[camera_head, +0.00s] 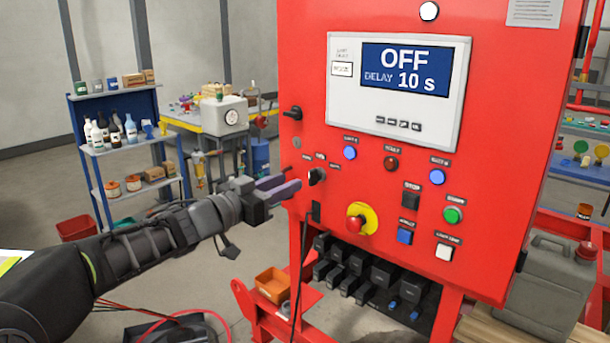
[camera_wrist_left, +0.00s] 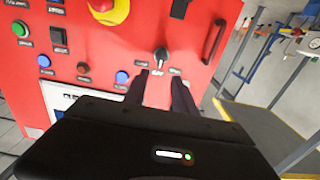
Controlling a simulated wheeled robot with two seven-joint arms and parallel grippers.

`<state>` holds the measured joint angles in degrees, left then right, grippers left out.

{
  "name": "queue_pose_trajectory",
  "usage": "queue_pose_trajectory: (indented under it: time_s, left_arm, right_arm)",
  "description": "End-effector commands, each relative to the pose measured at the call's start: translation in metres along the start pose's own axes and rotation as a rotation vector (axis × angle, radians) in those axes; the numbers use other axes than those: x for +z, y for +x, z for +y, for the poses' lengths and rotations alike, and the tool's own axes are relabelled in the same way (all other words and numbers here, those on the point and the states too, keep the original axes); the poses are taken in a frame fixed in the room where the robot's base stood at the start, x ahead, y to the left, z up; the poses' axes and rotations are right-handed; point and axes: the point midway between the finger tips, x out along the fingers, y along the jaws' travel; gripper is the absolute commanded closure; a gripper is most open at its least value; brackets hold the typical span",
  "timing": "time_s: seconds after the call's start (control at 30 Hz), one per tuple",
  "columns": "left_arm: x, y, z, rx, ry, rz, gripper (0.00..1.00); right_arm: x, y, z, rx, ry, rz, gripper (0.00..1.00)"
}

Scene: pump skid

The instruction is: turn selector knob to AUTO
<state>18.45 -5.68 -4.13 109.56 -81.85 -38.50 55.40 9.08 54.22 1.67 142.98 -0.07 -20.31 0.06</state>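The black selector knob (camera_head: 316,176) is on the front of the red panel, with small labels around it too blurred to read. In the wrist view the knob (camera_wrist_left: 161,54) shows a pale pointer mark. My left gripper (camera_head: 289,184) is just left of the knob in the head view, its purple fingers pointing at the panel. In the wrist view its two fingers (camera_wrist_left: 160,80) are spread with a gap between them, and the knob is just beyond the tips. Nothing is held. The panel display (camera_head: 405,80) reads OFF, DELAY 10 s. My right gripper is not in view.
A dark cable hangs below. An orange bin (camera_head: 272,285) is low down.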

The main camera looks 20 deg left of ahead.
Motion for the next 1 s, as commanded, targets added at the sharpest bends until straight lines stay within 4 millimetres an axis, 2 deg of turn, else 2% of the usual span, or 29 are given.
queue_pose_trajectory:
  time_s: [0.3, 0.47, 0.8, 1.0]
  left_arm:
    - [0.001, 0.047, 0.001, 0.003, -0.002, -0.002, 0.68]
    - [0.001, 0.065, 0.0, 0.002, 0.0, -0.001, 0.68]
    - [0.001, 0.07, 0.001, 0.001, 0.0, -0.001, 0.68]
    - [0.001, 0.07, 0.0, 0.001, 0.0, -0.001, 0.83]
  right_arm:
    - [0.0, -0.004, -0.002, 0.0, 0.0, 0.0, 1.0]
    - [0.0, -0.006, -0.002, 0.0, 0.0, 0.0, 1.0]
    - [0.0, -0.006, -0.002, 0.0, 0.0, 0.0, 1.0]
    - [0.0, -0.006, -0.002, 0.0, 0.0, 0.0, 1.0]
